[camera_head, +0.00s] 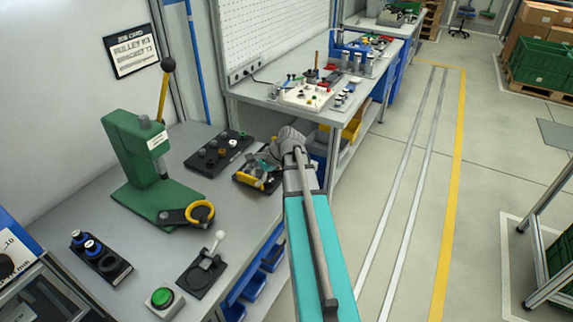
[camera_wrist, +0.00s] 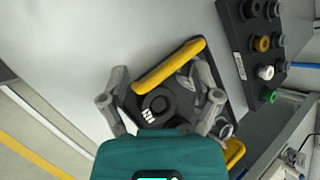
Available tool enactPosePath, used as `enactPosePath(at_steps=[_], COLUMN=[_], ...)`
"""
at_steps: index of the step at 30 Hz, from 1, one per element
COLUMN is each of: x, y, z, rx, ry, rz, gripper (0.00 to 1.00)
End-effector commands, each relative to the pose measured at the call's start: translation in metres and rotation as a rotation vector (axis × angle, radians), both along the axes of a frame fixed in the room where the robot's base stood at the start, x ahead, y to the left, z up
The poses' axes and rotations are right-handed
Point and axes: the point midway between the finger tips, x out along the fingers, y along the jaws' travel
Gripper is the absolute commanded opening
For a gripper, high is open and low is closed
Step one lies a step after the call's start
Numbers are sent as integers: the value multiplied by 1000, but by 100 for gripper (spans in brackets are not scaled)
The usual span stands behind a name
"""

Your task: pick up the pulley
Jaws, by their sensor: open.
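The pulley (camera_wrist: 157,105) is a dark round piece with a raised hub and a small white label. It lies in a dark tray (camera_wrist: 232,98) with yellow edges, below my gripper in the wrist view. My gripper (camera_wrist: 159,91) is open, with one finger to the left of the pulley and one to the right. I cannot tell how far the fingertips are above it. In the head view my gripper (camera_head: 268,163) is over the tray (camera_head: 243,179), and the arm hides most of it; I cannot make out the pulley there.
A dark rack with several round parts (camera_head: 218,152) stands next to the tray; it shows at upper right in the wrist view (camera_wrist: 240,45). A green press (camera_head: 140,150) stands to the left. A green button box (camera_head: 162,299) is near the front edge.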

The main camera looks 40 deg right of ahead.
Motion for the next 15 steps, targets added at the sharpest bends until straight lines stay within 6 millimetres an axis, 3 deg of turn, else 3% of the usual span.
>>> enactPosePath(at_steps=[1, 7, 15], x=[2, 1, -14], y=[-18, -78, -166], z=[-8, -14, -19], rx=[41, 216, 483], ry=[-1, -3, -16], rz=[-63, -296, -595], gripper=[81, 81, 81])
